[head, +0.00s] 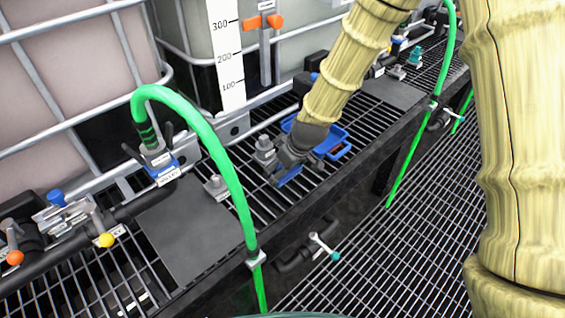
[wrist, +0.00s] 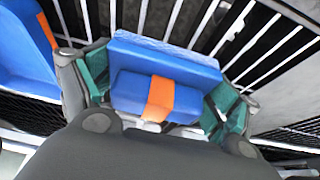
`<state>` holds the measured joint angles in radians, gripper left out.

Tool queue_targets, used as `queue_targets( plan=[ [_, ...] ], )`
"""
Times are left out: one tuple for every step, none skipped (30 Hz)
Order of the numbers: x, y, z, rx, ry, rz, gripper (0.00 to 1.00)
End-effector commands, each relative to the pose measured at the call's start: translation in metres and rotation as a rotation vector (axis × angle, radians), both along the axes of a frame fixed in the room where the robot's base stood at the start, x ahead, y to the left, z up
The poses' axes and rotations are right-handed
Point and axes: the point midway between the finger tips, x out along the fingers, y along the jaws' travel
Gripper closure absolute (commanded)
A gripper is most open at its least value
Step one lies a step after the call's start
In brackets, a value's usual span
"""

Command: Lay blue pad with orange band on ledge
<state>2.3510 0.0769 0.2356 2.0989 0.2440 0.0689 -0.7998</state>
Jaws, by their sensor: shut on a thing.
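My gripper (head: 292,160) is low over the grated ledge (head: 265,195) in front of the totes. It is shut on the blue pad with the orange band (wrist: 133,92), held between teal-lined fingers in the wrist view. The pad has a narrow raised block, wrapped by the orange band, on a wider blue slab. In the head view only a blue part of the pad (head: 289,176) shows below the fingers. I cannot tell whether it touches the grating.
A blue tray (head: 340,153) sits on the ledge beside my gripper. Flat dark plates (head: 190,235) lie on either side along the ledge. A green hose (head: 222,150) arches up at the left. Grey fittings (head: 264,150) stand close to the gripper.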

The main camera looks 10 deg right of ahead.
Motion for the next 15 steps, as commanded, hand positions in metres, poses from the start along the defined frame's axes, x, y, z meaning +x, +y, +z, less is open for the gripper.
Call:
queue_targets(
  plan=[
    [0.011,-0.002,0.000,0.001,0.000,-0.002,0.46],
    [0.017,-0.003,0.000,0.001,0.000,-0.002,0.46],
    [0.025,-0.004,-0.001,0.000,-0.001,-0.002,0.46],
    [0.030,-0.005,-0.002,0.001,0.000,-0.002,0.46],
    [0.035,-0.005,-0.002,0.001,0.000,-0.002,0.46],
    [0.042,-0.006,-0.003,0.001,0.001,-0.003,0.46],
    [0.046,-0.007,-0.003,0.001,0.000,-0.002,0.46],
    [0.050,-0.007,-0.004,0.001,0.000,-0.002,0.46],
    [0.054,-0.008,-0.005,0.000,0.002,-0.001,0.46],
    [0.056,-0.008,-0.005,0.000,0.002,-0.001,0.46],
    [0.058,-0.008,-0.005,0.000,0.001,0.000,0.46],
    [0.060,-0.008,-0.006,0.001,0.001,0.000,0.46],
    [0.061,-0.009,-0.006,0.001,0.001,0.000,0.46],
    [0.062,-0.009,-0.006,0.000,0.002,-0.001,0.46],
    [0.062,-0.009,-0.008,0.000,0.002,-0.001,0.46]
  ],
)
